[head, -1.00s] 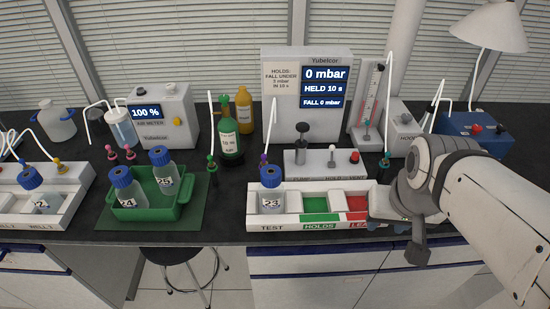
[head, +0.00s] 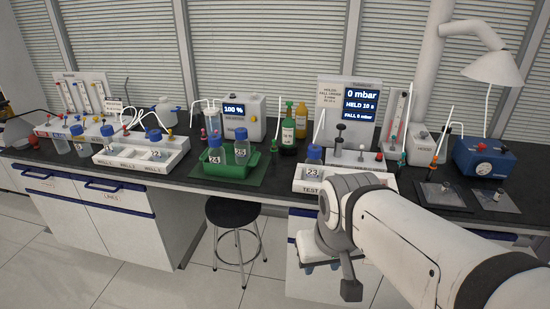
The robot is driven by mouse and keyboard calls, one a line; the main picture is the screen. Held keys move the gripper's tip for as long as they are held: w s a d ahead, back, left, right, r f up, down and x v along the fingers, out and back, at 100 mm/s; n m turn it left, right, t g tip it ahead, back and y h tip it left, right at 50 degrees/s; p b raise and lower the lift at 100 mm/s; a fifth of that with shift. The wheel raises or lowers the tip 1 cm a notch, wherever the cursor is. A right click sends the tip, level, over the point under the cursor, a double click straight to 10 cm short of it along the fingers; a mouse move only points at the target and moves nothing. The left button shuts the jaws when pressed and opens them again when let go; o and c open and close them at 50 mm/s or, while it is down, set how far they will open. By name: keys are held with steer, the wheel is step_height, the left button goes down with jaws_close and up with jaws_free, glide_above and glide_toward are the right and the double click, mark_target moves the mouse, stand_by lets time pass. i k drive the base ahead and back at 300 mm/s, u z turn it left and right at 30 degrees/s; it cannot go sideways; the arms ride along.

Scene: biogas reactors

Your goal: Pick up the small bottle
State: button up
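Several small blue-capped bottles stand on the bench. Bottle 23 (head: 313,169) is upright in the TEST place of the white tray (head: 304,185). Bottles 24 (head: 215,152) and 25 (head: 241,147) stand in the green tray (head: 228,169). Bottle 22 (head: 155,148) is in the white rack (head: 128,159) further left. I cannot tell which one the task means. My gripper (head: 322,266) is in front of the bench, below and apart from bottle 23.
A black stool (head: 233,212) is in front of the bench. The floor (head: 120,265) at left is clear.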

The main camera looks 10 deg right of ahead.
mark_target(313, 168)
steer(key=u, duration=0.1)
steer(key=i, duration=1.45)
steer(key=z, duration=0.2)
steer(key=k, duration=0.6)
steer(key=u, duration=0.35)
steer(key=k, duration=0.15)
steer(key=z, duration=0.45)
steer(key=i, duration=0.75)
steer(key=u, duration=0.05)
